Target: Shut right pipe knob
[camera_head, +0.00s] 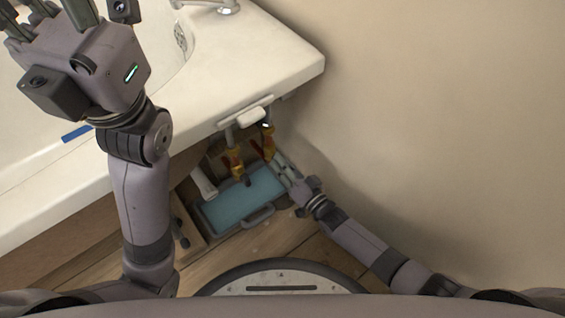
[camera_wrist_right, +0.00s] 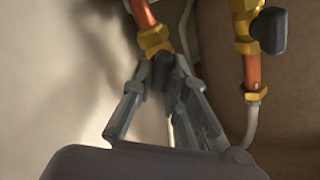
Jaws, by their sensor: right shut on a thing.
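Two copper-orange pipes with brass fittings hang under the sink, the left pipe (camera_head: 235,162) and the right pipe (camera_head: 268,143). My right gripper (camera_head: 277,160) reaches up from the lower right to the right pipe. In the right wrist view my right gripper (camera_wrist_right: 160,68) is shut on a dark knob (camera_wrist_right: 163,72) below a brass fitting. The fingers partly hide this knob. The other pipe's dark knob (camera_wrist_right: 270,30) stands free at the right of that view. My left gripper is above the sink at top left, its fingertips cut off by the frame edge.
The white sink counter (camera_head: 285,55) overhangs the pipes. A teal toolbox or tray (camera_head: 240,202) lies on the floor below, with a white roll-like object (camera_head: 203,183) beside it. A bare wall (camera_head: 430,120) closes off the right side.

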